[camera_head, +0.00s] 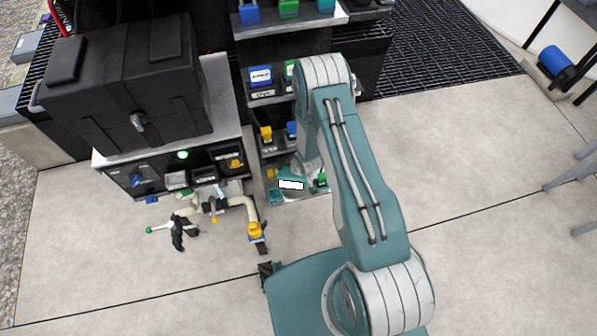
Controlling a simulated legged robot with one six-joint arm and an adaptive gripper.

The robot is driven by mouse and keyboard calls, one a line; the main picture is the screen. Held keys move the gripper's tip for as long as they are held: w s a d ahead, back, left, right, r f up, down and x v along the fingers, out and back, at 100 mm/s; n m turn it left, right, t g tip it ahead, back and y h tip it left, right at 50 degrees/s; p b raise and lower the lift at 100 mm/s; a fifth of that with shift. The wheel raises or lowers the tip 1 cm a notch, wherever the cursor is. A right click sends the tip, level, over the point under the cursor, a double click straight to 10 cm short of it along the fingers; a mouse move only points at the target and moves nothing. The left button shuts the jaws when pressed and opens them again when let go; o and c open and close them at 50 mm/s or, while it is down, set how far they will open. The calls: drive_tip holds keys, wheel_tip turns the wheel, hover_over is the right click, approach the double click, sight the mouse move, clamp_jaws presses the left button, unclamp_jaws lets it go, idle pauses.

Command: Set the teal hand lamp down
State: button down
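My teal arm rises from my body and bends back down at its grey elbow, so its far end is low in front of the shelf rack. My gripper is mostly hidden there behind my own arm, and its fingers cannot be made out. A teal piece with a white face (291,184) shows low beside the end of my arm. I cannot tell whether it is the hand lamp, or whether it is held or resting. Another teal item (326,5) stands on the top shelf, right of a green one (289,8) and a blue one (249,12).
The rack (290,38) also holds blue, green and yellow items. Left of it, a large black case (130,85) sits on a bench with a panel and cream pipework (240,203). A dark grating (440,55) and a blue cylinder (556,62) lie right.

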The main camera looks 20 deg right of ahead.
drive_tip(key=shift+w+d+f, duration=0.4)
drive_tip(key=shift+d+f, duration=0.2)
drive_tip(key=shift+w+d+f, duration=0.4)
drive_tip(key=shift+d+f, duration=0.15)
drive_tip(key=shift+f, duration=0.05)
drive_tip(key=shift+s+f, duration=0.2)
drive_tip(key=shift+f, duration=0.85)
drive_tip(key=shift+a+f, duration=0.2)
drive_tip(key=shift+f, duration=0.3)
drive_tip(key=c, duration=0.6)
unclamp_jaws()
drive_tip(key=shift+a, duration=0.2)
drive_tip(key=shift+c, duration=0.2)
drive_tip(key=shift+d+r, duration=0.1)
drive_tip(key=shift+d, duration=0.05)
drive_tip(key=v, duration=1.2)
